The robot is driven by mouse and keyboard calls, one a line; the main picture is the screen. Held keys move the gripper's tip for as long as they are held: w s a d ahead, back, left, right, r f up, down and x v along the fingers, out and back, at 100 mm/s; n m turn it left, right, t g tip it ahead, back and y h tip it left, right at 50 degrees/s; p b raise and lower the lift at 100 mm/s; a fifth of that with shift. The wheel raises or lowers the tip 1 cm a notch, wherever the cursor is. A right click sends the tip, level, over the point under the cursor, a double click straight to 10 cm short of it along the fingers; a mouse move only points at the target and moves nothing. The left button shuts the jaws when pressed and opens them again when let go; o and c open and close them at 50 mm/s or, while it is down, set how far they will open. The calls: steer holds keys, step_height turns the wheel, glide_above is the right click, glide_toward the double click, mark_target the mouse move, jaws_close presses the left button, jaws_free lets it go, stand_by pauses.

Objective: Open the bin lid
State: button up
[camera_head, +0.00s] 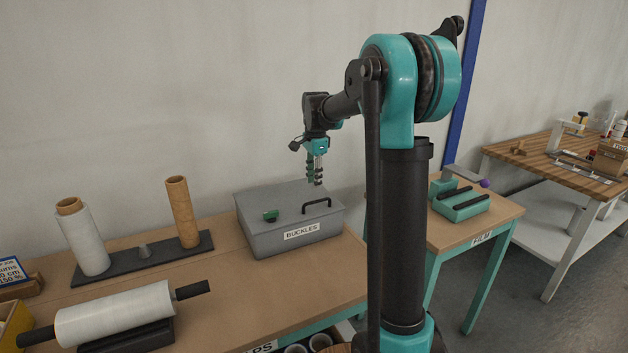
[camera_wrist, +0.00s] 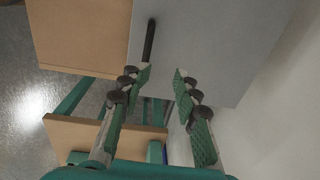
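The bin is a grey box labelled BUCKLES (camera_head: 262,236) on the wooden table, with its lid down. A black bar handle (camera_head: 317,203) stands on the right part of the lid. It also shows in the wrist view (camera_wrist: 150,40), beyond the fingertips. My gripper (camera_head: 318,181) points down near the handle, toward the back right of the lid. In the wrist view my gripper (camera_wrist: 160,77) has its two fingers spread, with nothing between them. The handle lies apart from the fingers there.
Left of the bin, a dark base (camera_head: 140,260) holds a film roll (camera_head: 83,238) and a brown tube (camera_head: 182,212). Another roll (camera_head: 115,313) lies in front. A wall is close behind; a smaller table (camera_head: 490,215) stands right.

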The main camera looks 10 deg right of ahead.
steer(key=shift+s+f, duration=0.15)
steer(key=s+d+f+n+t, duration=0.15)
steer(key=s+f+n, duration=0.35)
steer(key=s, duration=0.5)
steer(key=s+d+f+n+t, duration=0.15)
steer(key=s+f+n, duration=0.3)
steer(key=s, duration=0.65)
steer(key=s+d+f+n+t, duration=0.1)
steer(key=s+d+f+n, duration=0.1)
steer(key=s+f+n, duration=0.6)
step_height(320, 180, up, 29)
steer(key=m+g, duration=0.3)
steer(key=m, duration=1.4)
glide_above(317, 202)
steer(key=s+d, duration=0.1)
steer(key=s, duration=0.2)
steer(key=shift+m, duration=0.25)
steer(key=w+f, duration=0.1)
steer(key=f, duration=0.4)
steer(key=w+f, duration=0.1)
steer(key=f, duration=0.5)
steer(key=w+a+f, duration=0.1)
steer(key=f, duration=0.4)
steer(key=shift+f, duration=0.4)
steer(key=shift+c, duration=0.4)
jaws_close()
